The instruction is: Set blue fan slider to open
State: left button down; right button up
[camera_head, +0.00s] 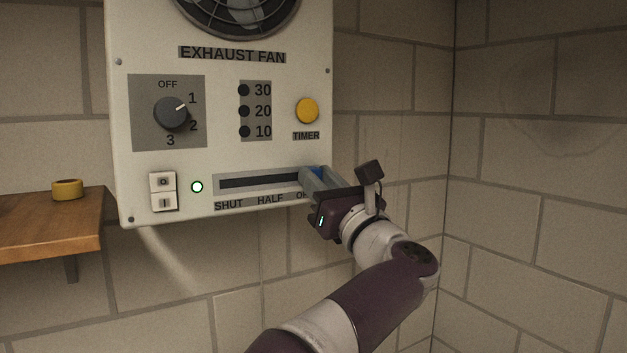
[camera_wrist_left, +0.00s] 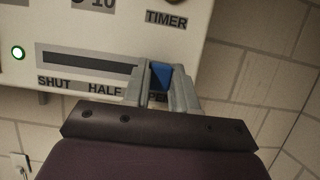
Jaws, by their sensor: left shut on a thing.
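The exhaust fan panel (camera_head: 225,150) hangs on the wall, with a slider slot (camera_head: 255,182) marked SHUT, HALF and, at the right, a partly covered OPEN label. The blue slider knob (camera_head: 317,172) is at the right end of the slot, above the OPEN label. It also shows in the left wrist view (camera_wrist_left: 161,75), between the grey fingers. My left gripper (camera_head: 312,178) is shut on the blue knob. Its fingers hide part of the knob and of the label. My right gripper is in neither view.
A knob (camera_head: 171,112) marked OFF to 3, a yellow timer button (camera_head: 307,110), a lit green lamp (camera_head: 197,187) and a white rocker switch (camera_head: 163,191) are on the panel. A wooden shelf (camera_head: 50,232) holds a yellow round object (camera_head: 68,189) at left.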

pick_arm(q)
jog(key=c, duration=0.9)
grip_release()
jog(key=shift+r, duration=0.1)
jog(key=shift+d, duration=0.2)
jog(key=b+v, duration=0.8)
jog(key=v, duration=0.4)
jog(key=shift+s+d+f, duration=0.15)
jog(key=shift+s+f, duration=0.05)
